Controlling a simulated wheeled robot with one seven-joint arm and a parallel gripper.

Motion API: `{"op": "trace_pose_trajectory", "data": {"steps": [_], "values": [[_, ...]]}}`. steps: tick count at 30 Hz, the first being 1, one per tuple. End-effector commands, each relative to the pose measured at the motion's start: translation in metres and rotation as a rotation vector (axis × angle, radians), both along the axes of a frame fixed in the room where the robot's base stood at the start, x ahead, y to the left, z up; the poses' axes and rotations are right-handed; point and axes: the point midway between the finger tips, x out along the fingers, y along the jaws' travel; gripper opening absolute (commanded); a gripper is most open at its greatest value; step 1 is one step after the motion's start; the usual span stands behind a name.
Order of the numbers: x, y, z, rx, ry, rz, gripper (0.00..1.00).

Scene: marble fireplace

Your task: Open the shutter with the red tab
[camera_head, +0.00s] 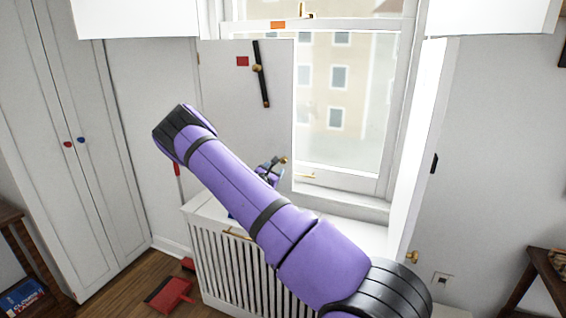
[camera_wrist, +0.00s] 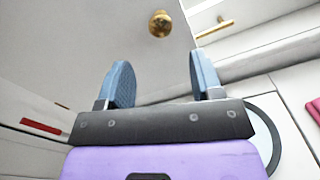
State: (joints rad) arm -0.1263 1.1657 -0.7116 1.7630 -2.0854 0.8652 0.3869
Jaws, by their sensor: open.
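The white shutter (camera_head: 222,105) with a red tab (camera_head: 242,61) covers the left part of the window. A black bar (camera_head: 264,90) with a brass piece is on its upper part. A lower brass knob (camera_head: 283,160) is near the shutter's bottom right; a brass knob (camera_wrist: 160,23) on a white panel shows in the wrist view. My gripper (camera_head: 270,170) is partly hidden behind my arm, low by the shutter. In the wrist view my gripper (camera_wrist: 160,82) is open and empty, its blue fingers apart, with the knob beyond the gap and not between them.
A white slatted radiator cover (camera_head: 222,262) stands under the window. The right shutter panel (camera_head: 424,140) stands out from the window. A white cupboard (camera_head: 75,150) is at left. A red dustpan (camera_head: 168,295) lies on the floor. An orange tab (camera_head: 278,25) is on the window frame.

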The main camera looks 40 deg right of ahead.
Motion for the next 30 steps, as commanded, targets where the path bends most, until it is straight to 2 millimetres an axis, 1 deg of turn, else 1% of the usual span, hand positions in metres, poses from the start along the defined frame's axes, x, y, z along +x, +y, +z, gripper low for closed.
{"op": "trace_pose_trajectory", "data": {"steps": [9,15,21,30], "values": [[0.019,-0.05,0.001,-0.001,-0.001,-0.003,0.6],[0.031,-0.077,0.001,0.0,-0.002,-0.001,0.6],[0.036,-0.09,0.0,0.001,-0.002,-0.002,0.6],[0.038,-0.092,0.001,0.001,-0.002,-0.002,0.6]]}}
